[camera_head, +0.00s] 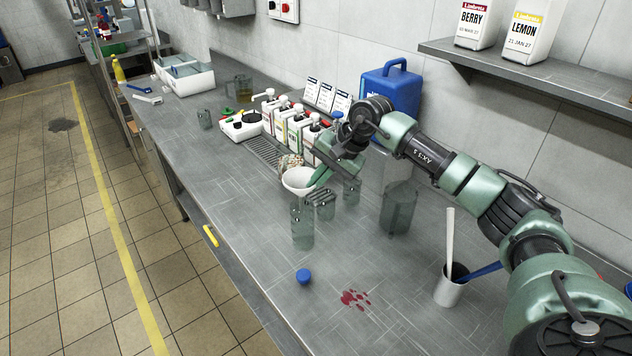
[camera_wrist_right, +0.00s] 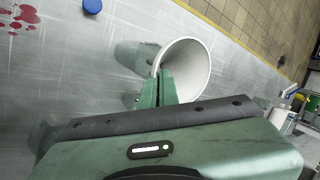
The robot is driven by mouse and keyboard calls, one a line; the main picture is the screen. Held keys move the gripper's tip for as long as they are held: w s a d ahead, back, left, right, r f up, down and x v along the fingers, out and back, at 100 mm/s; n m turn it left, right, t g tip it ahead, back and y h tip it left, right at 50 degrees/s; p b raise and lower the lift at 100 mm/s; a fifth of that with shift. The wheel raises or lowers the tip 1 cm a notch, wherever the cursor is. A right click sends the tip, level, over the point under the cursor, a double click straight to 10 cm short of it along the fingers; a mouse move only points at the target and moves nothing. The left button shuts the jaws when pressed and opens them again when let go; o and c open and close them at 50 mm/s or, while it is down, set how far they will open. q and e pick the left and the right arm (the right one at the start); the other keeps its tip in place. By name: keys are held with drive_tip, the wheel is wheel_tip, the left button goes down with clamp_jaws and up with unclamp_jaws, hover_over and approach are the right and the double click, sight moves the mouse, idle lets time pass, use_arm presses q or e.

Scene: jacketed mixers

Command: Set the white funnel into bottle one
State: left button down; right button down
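The white funnel (camera_head: 298,181) is at the middle of the bench in the head view, its wide mouth turned up. In the right wrist view the funnel (camera_wrist_right: 190,62) is tilted at the fingertips. My right gripper (camera_head: 319,178) is shut on the funnel's rim; its fingers also show in the wrist view (camera_wrist_right: 160,88). A clear grey bottle (camera_head: 302,229) stands just in front of and below the funnel. A clear ribbed vessel (camera_head: 324,206) stands beside it. I cannot tell which vessel is bottle one, nor whether the funnel touches one. My left gripper is not in view.
A large clear jug (camera_head: 398,208) stands right of the funnel. Labelled white bottles (camera_head: 296,128) stand behind it, near a blue canister (camera_head: 390,90). A blue cap (camera_head: 304,276), a red spill (camera_head: 355,299) and a cup of tools (camera_head: 449,288) are toward the front. The front bench is mostly clear.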

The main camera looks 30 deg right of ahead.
drive_tip(key=shift+f+b, duration=0.2)
drive_tip(key=shift+b, duration=0.4)
idle(1.0)
idle(0.3)
drive_tip(key=c, duration=1.6)
unclamp_jaws()
drive_tip(key=o, duration=0.4)
drive_tip(key=shift+r+p, duration=1.9)
drive_tip(key=shift+r, duration=1.6)
